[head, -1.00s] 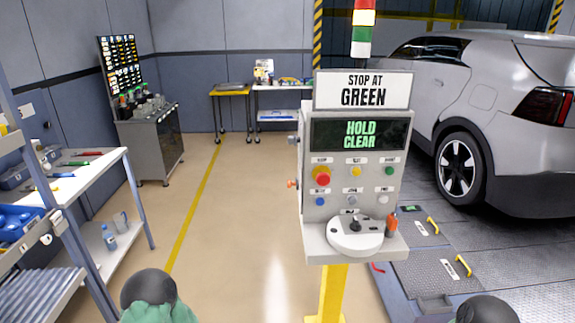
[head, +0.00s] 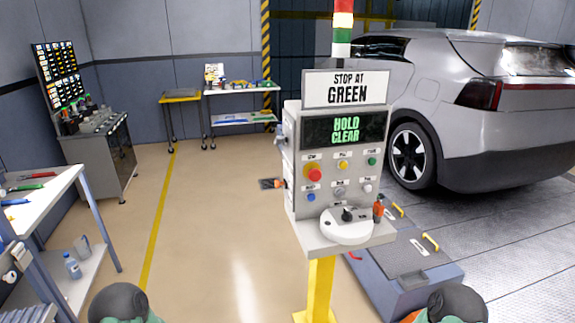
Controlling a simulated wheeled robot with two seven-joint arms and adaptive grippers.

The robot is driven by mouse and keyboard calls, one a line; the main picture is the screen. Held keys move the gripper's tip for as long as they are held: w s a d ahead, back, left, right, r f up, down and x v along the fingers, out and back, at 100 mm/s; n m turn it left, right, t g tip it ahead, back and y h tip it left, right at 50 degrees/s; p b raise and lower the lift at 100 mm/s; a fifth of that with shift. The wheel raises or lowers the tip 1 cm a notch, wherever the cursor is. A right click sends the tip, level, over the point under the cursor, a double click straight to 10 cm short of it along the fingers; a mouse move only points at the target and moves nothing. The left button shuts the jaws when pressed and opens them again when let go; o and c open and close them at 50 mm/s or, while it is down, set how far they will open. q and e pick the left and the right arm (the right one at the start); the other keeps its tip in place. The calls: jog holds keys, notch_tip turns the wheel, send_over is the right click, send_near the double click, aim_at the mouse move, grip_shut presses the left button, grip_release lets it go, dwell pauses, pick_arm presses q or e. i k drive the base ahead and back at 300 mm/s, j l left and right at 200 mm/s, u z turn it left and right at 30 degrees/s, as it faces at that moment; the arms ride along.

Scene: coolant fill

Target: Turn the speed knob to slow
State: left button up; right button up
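The control pedestal (head: 306,215) stands in the middle of the head view, with a grey panel of small buttons and knobs. A black knob (head: 348,214) sits on a round white plate (head: 345,232) on its lower shelf. A small grey knob (head: 340,193) sits in the panel's lower row. The labels are too small to read, so I cannot tell which is the speed knob or its setting. Only rounded dark and green parts of my two arms show at the bottom edge. Neither gripper is in view, and nothing of mine touches the pedestal.
The pedestal's display (head: 345,131) reads HOLD CLEAR under a STOP AT GREEN sign (head: 347,89). A red button (head: 313,173) and an orange item (head: 379,210) are near the knobs. A silver car (head: 490,130) stands behind right. Open floor (head: 215,230) lies left.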

aim_at(282, 140)
jog(key=i+j, duration=0.2)
jog(key=j, duration=0.15)
jog(key=i+j, duration=0.15)
jog(key=j, duration=0.2)
jog(key=i+j+z, duration=0.1)
jog(key=j, duration=0.3)
jog(key=i+j, duration=0.25)
jog(key=j+z, duration=0.05)
jog(key=j, duration=0.05)
